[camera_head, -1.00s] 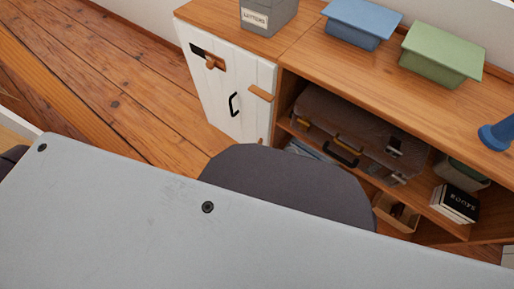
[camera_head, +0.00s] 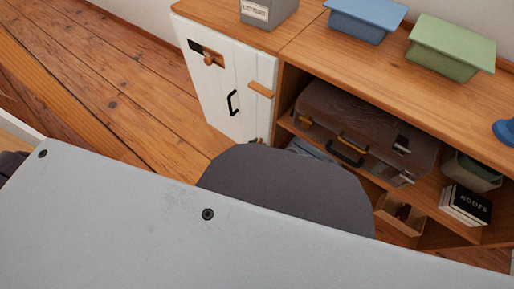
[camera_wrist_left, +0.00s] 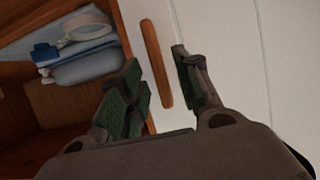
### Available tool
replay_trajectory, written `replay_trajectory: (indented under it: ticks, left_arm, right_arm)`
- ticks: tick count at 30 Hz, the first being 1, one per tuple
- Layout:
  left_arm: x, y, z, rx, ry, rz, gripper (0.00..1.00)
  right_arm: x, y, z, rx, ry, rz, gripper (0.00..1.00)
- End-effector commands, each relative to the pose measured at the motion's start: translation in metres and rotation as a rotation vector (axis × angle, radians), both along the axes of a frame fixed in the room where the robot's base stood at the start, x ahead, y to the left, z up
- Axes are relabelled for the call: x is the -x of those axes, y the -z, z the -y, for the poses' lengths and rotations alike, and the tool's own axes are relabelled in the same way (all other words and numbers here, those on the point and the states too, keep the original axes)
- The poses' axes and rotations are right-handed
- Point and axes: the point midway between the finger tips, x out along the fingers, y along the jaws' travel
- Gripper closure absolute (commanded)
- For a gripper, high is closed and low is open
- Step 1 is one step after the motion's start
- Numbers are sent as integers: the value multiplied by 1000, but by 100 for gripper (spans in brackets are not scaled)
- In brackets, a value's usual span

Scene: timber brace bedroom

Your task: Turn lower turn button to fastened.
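The cabinet's white door (camera_head: 222,82) has a black handle (camera_head: 232,103). The lower turn button (camera_wrist_left: 153,45) is a wooden bar in the left wrist view, lying lengthwise along the door's edge beside the open shelf. In the head view its area by the door's bottom is mostly hidden behind my own body. My left gripper (camera_wrist_left: 156,62) is open, with one green-padded finger on each side of the button; contact cannot be told. The upper turn button (camera_head: 261,89) lies across the door's edge onto the frame. My right gripper is not in view.
The open shelves beside the door hold a brown suitcase (camera_head: 365,130), books (camera_head: 465,205) and a wooden box (camera_head: 400,214). A grey box, blue box (camera_head: 366,18) and green box (camera_head: 450,48) stand on top.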

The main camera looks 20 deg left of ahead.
Motion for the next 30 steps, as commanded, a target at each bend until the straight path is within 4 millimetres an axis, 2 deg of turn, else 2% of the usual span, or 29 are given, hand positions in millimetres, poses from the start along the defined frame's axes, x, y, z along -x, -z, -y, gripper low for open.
replay_trajectory:
  ticks: [9,17,30]
  left_arm:
    - [-1,0,0,0,0,0,67]
    - [-1,0,0,0,0,0,99]
    - [-1,-1,0,18,1,-6,100]
  right_arm:
    - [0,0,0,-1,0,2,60]
    - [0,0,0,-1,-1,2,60]
    - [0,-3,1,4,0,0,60]
